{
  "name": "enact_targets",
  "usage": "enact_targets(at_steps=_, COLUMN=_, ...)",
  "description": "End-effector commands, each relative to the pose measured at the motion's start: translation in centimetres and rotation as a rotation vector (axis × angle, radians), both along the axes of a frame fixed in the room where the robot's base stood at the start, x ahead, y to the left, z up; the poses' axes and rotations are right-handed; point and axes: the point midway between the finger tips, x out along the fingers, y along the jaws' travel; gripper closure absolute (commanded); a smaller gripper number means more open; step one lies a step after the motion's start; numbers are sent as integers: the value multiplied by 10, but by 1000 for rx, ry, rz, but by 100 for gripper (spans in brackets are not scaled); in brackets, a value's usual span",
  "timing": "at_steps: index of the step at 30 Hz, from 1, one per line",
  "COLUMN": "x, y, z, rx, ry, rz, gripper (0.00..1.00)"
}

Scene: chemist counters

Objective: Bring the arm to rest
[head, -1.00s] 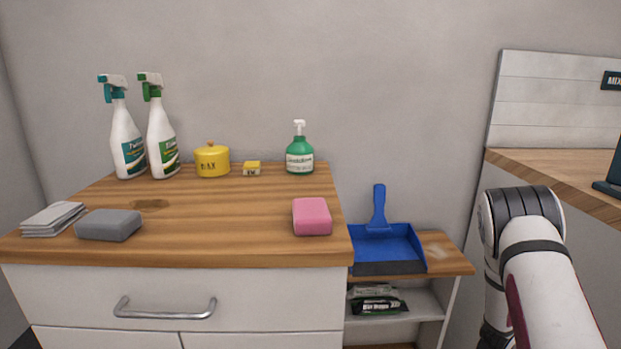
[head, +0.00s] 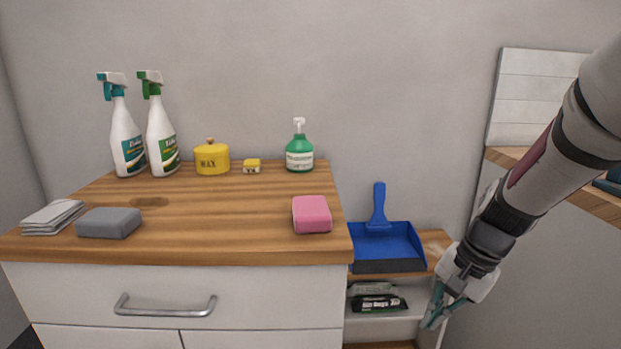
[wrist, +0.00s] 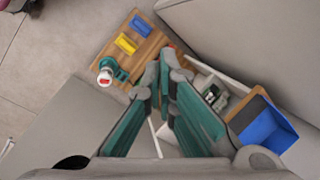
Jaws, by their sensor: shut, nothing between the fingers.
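My gripper (head: 437,307) hangs at the lower right in the head view, in front of the low shelf unit and below the blue dustpan. Its teal fingers are shut with nothing between them. In the wrist view the gripper (wrist: 165,70) points down, its fingertips close together. My arm comes in from the upper right of the head view and slopes down to the gripper.
A wooden counter (head: 240,225) holds a pink sponge (head: 311,214), grey sponge (head: 109,223), spray bottles (head: 126,140), a wax pot (head: 212,160) and a green pump bottle (head: 299,152). A blue dustpan (head: 388,245) lies on the low shelf unit (head: 433,240).

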Motion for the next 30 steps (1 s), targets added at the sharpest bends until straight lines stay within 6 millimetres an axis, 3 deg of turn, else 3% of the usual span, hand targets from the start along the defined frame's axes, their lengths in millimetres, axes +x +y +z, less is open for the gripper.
enact_targets(at_steps=1, x=-14, y=10, z=19, rx=-2, ry=-17, rz=52, gripper=100)
enact_targets(at_steps=6, x=-69, y=33, z=64, rx=-23, ry=-41, rz=224, gripper=100)
enact_targets(at_steps=12, x=-140, y=48, z=98, rx=-78, ry=-58, rz=416, gripper=100)
enact_targets(at_steps=21, x=-234, y=48, z=116, rx=-195, ry=-61, rz=632, gripper=100)
enact_targets(at_steps=30, x=-288, y=37, z=113, rx=-290, ry=-56, rz=742, gripper=100)
